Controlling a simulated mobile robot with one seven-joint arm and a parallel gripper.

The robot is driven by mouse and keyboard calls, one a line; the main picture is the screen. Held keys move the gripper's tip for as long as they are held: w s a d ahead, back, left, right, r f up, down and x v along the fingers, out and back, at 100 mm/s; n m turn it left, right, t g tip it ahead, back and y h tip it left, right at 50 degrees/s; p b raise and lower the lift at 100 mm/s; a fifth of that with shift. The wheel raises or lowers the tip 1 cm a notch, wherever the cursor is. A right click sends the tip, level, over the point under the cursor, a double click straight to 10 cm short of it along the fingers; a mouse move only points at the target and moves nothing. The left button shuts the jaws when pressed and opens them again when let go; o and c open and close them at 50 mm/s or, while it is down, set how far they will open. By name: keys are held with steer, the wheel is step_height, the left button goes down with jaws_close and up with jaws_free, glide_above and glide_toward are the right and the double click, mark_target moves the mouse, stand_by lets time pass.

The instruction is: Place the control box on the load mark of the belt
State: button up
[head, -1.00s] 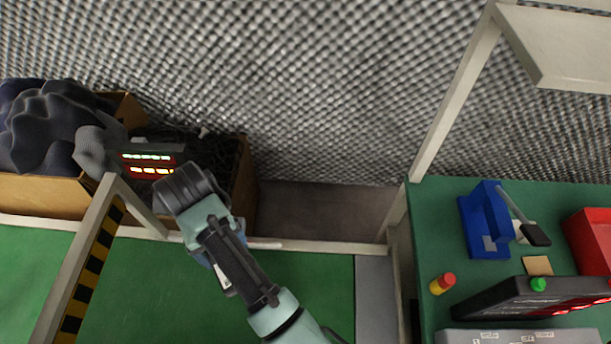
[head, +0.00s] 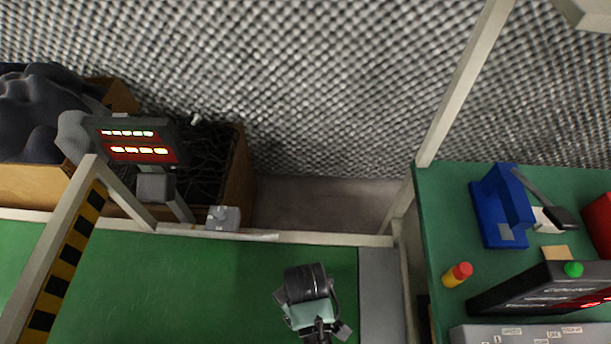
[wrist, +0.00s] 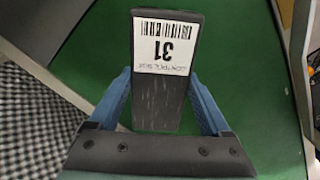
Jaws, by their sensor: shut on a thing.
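My gripper (wrist: 159,82) is shut on the control box (wrist: 168,95), with one blue finger on each side of it. The box is dark and flat-sided, with a white label bearing a barcode and "31". The green belt (wrist: 245,115) lies behind it in the wrist view. In the head view my wrist is over the right part of the belt (head: 200,275), near its end; the fingers and box are hidden there. I cannot make out a load mark. Whether the box touches the belt cannot be told.
Boxes of foam and cables sit behind the belt rail (head: 325,238). A green-topped bench (head: 443,230) with a blue tool, bottle and panel is at right.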

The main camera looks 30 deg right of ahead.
steer(key=shift+w+f+b, duration=0.1)
steer(key=shift+f+b, duration=0.85)
steer(key=shift+f, duration=1.95)
steer(key=shift+f, duration=0.15)
steer(key=o, duration=1.6)
steer(key=shift+c, duration=0.2)
step_height(320, 180, up, 12)
steer(key=p, duration=0.4)
